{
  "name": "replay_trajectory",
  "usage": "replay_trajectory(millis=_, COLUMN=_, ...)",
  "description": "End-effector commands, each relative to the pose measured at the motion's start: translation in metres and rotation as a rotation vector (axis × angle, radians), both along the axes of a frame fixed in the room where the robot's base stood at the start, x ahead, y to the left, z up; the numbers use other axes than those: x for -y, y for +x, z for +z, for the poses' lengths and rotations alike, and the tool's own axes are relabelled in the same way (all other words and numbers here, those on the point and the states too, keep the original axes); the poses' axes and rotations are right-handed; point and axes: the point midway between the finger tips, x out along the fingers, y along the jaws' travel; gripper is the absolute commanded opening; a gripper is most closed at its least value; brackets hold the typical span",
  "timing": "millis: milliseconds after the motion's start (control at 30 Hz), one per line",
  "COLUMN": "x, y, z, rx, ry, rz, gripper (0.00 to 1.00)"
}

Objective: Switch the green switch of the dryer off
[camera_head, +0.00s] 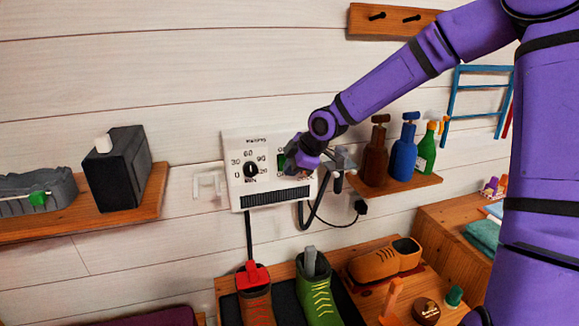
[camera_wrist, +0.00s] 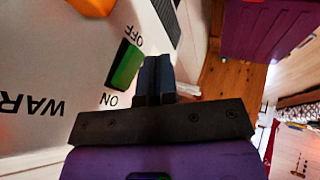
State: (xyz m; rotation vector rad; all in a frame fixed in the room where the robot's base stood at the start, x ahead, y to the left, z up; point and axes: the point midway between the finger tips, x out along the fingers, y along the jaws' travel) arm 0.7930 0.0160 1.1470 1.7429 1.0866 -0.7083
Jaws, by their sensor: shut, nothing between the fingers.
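The dryer (camera_head: 236,190) is a white box on the plank wall, with a numbered dial (camera_head: 251,170) and a dark grille along its bottom. Its green switch (camera_head: 281,162) is partly hidden by my gripper (camera_head: 291,158). In the wrist view the green switch (camera_wrist: 124,66) lies between the printed words OFF and ON, with OFF at its upper end. My gripper (camera_wrist: 155,65) is shut and empty, its dark fingers together just right of the switch in that view. I cannot tell whether they touch the dryer or which way the switch is tilted.
A shelf (camera_head: 400,188) with several bottles is right of the dryer. A dark box (camera_head: 118,170) stands on the left shelf. Shoes, including a green boot (camera_head: 318,290), stand on the wooden surface below. A black cable (camera_head: 320,215) hangs beside the dryer.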

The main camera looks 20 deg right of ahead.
Motion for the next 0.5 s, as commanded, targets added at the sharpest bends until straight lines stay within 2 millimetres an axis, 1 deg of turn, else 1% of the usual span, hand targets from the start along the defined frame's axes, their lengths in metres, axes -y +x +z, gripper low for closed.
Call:
replay_trajectory(millis=33, x=-0.001, y=0.006, z=0.000, rx=0.001, ry=0.000, rz=0.001, gripper=0.00)
replay_trajectory(millis=200, x=0.000, y=0.016, z=-0.002, rx=0.000, ry=0.001, rz=0.000, gripper=0.00)
replay_trajectory(millis=500, x=0.000, y=0.018, z=-0.002, rx=0.000, ry=0.000, rz=0.000, gripper=0.00)
